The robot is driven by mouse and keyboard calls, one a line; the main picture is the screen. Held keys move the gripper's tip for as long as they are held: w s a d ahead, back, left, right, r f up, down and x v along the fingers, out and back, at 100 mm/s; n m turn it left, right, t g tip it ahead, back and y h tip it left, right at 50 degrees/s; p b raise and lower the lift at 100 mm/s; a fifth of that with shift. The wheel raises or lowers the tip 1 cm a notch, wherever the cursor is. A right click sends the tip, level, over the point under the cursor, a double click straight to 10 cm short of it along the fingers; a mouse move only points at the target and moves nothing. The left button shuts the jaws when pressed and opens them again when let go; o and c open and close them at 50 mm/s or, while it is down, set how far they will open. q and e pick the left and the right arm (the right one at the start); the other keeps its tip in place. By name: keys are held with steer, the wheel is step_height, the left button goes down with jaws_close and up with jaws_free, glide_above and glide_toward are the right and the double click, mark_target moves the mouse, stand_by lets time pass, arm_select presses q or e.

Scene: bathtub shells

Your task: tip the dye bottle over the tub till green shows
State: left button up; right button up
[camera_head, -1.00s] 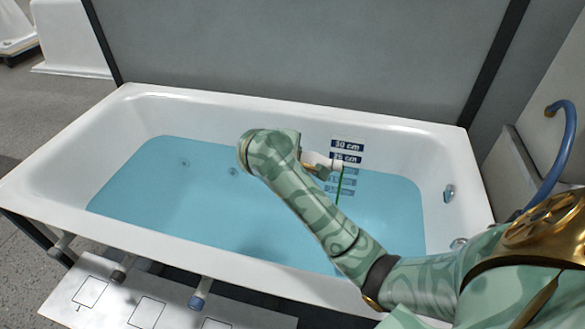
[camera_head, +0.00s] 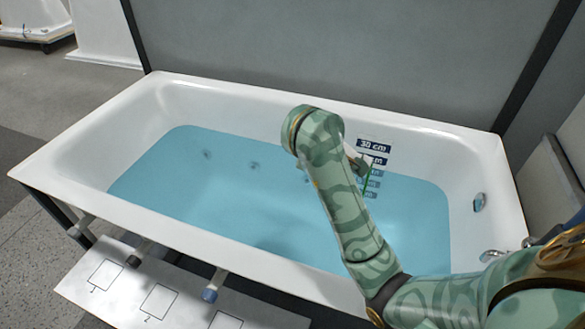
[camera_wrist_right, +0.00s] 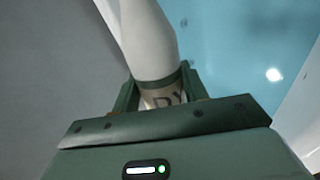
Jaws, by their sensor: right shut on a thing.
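The white tub (camera_head: 105,218) holds blue water (camera_head: 230,200), with no green spread visible in it. My right arm reaches over the tub from the right. The pale dye bottle (camera_head: 364,160) shows small beside the depth marks, partly hidden by my wrist. A thin green streak (camera_head: 366,184) runs down from its end towards the water. In the right wrist view my right gripper (camera_wrist_right: 160,90) is shut on the bottle (camera_wrist_right: 150,45), around a band with dark letters. The bottle's far end is out of that view. My left gripper is not in view.
Depth labels (camera_head: 373,146) run down the tub's back wall. A chrome fitting (camera_head: 479,202) and a tap (camera_head: 492,255) are at the right end. A panel with marked squares (camera_head: 125,295) and levers (camera_head: 214,285) stands in front. A grey wall (camera_head: 330,50) is behind.

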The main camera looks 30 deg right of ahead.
stand_by(0.4)
step_height(320, 180, up, 8)
steer(key=p, duration=0.5)
steer(key=shift+r, duration=0.1)
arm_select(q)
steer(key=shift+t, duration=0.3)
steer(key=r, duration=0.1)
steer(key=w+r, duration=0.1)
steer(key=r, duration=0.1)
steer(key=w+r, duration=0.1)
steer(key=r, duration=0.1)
arm_select(e)
step_height(320, 180, up, 2)
steer(key=n+g+h+p, duration=0.2)
steer(key=g+h+p, duration=0.1)
steer(key=p, duration=0.4)
steer(key=shift+n+g, duration=0.3)
steer(key=shift+g, duration=0.1)
steer(key=shift+n+g+h, duration=0.3)
steer(key=shift+h, duration=0.1)
steer(key=shift+p, duration=0.3)
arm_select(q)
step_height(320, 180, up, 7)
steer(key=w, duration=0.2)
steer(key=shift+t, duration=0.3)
